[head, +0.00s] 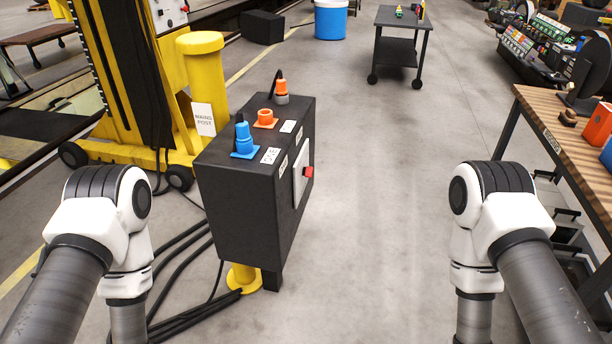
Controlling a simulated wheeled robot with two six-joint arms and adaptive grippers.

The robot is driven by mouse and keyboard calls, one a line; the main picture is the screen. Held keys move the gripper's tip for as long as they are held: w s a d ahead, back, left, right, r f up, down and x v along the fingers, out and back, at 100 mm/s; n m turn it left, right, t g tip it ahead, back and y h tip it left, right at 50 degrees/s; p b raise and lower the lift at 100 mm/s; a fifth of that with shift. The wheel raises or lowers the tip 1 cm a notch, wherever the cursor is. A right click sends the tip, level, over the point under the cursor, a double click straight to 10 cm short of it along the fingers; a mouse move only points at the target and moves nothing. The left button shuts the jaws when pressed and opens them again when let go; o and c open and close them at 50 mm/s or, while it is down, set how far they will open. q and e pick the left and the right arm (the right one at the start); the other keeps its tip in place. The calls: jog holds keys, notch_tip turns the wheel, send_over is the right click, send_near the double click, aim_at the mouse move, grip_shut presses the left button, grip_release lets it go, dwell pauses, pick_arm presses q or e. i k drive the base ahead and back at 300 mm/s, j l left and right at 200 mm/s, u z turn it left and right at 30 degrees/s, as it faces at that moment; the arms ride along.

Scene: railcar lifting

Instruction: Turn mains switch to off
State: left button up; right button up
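The mains post is a black box (235,197) on a yellow foot (243,277), a little left of centre in the head view. A red switch handle (309,172) sits on a light grey plate (301,175) on the box's right-hand face. I see the plate at a steep angle, so the switch position cannot be read. A blue plug (243,138), an orange socket (265,118) and an orange-and-grey plug (281,90) stand on top. My two arms show at the lower left and lower right. Both grippers are below the picture, out of view.
A yellow column (205,80) with a "MAINS POST" sign (203,119) stands behind the box. Black cables (190,250) lie on the floor at its left. A wooden workbench (560,125) is at right, a dark cart (398,50) further back. The floor between is clear.

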aim_at(307, 171)
jog(key=i+l+z, duration=0.15)
jog(key=i+z, duration=0.8)
jog(key=k, duration=0.1)
